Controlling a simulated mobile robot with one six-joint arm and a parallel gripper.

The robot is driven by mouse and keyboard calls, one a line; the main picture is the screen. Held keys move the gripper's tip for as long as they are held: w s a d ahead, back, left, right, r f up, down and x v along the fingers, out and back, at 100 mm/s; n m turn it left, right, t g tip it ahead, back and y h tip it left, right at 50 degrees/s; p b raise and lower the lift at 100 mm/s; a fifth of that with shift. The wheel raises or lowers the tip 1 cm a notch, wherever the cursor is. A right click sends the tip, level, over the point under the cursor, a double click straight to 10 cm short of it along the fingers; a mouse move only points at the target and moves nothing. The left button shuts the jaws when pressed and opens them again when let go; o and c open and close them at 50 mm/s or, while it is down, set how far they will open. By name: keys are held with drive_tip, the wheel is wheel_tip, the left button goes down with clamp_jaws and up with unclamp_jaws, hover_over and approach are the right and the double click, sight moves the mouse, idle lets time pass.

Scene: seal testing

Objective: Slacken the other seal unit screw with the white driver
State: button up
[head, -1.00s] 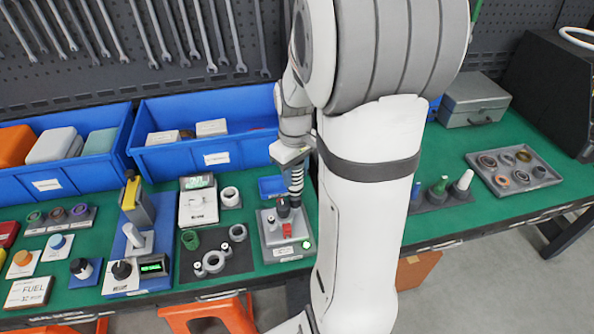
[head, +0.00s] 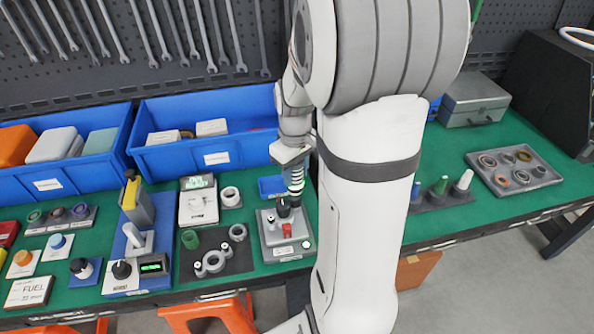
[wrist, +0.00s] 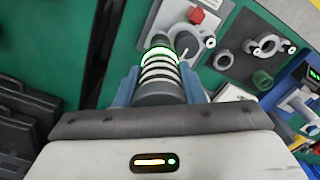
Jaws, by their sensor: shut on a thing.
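My gripper (head: 293,168) is shut on a dark cylinder (head: 295,187) with pale bands, not on the white driver. In the wrist view, blue fingers (wrist: 162,88) clasp the cylinder (wrist: 160,92), and its far band glows green. Its far end is at the grey unit (head: 288,251) with a red switch; I cannot tell whether they touch. The white-handled driver (head: 463,183) stands in a rack at the right. A grey eared ring piece, perhaps the seal unit (head: 211,264), lies on a dark mat; it also shows in the wrist view (wrist: 267,48). Its screws are too small to judge.
Blue and green handles (head: 439,185) share the driver rack (head: 440,201). A grey tray of rings (head: 519,187) lies farther right. Blue bins (head: 215,159) stand behind. A scale (head: 198,207) and a green cup (head: 190,239) are left of my gripper.

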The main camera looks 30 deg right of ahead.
drive_tip(key=shift+s, duration=0.1)
drive_tip(key=shift+r+p, duration=2.65)
drive_tip(key=shift+r, duration=0.9)
